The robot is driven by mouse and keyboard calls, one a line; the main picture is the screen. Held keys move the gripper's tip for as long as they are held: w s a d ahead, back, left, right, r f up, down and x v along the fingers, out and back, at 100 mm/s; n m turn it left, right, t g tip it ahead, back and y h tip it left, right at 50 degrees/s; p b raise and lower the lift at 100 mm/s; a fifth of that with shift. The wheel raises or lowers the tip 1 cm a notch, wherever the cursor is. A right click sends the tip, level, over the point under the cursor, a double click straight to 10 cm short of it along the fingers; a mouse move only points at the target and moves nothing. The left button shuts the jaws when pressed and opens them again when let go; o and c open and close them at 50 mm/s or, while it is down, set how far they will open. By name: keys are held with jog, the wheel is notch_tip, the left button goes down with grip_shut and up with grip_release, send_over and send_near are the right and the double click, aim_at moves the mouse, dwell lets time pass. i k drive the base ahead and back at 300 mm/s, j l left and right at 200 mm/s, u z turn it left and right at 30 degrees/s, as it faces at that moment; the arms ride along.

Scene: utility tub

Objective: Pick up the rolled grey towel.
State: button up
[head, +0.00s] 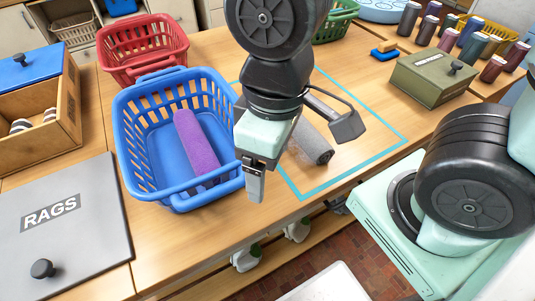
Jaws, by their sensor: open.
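The rolled grey towel (312,142) lies on the wooden table, inside a teal outlined square (361,172). My arm hides part of it, and its rounded near end shows just right of my wrist. My gripper (303,165) is open, with one finger low on the left and the other to the right. In this view the fingers appear on either side of the towel. I cannot tell how high they are above it or whether they touch it.
A blue basket (150,189) holding a purple roll (195,143) stands close on the left. A red basket (140,52) stands behind it. A grey RAGS lid (75,240) is at front left. The table's front edge is near.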

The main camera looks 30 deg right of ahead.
aim_at(317, 147)
jog(key=j+z, duration=0.15)
jog(key=z, duration=0.25)
jog(key=j+z, duration=0.15)
jog(key=z, duration=0.25)
jog(key=j+z, duration=0.1)
jog(key=z, duration=0.3)
jog(key=k+j+z, duration=0.2)
jog(key=j, duration=0.25)
jog(key=k+j+z, duration=0.2)
jog(key=j, duration=0.2)
jog(key=k+j+z, duration=0.2)
jog(key=k+j, duration=0.3)
jog(key=j, duration=0.1)
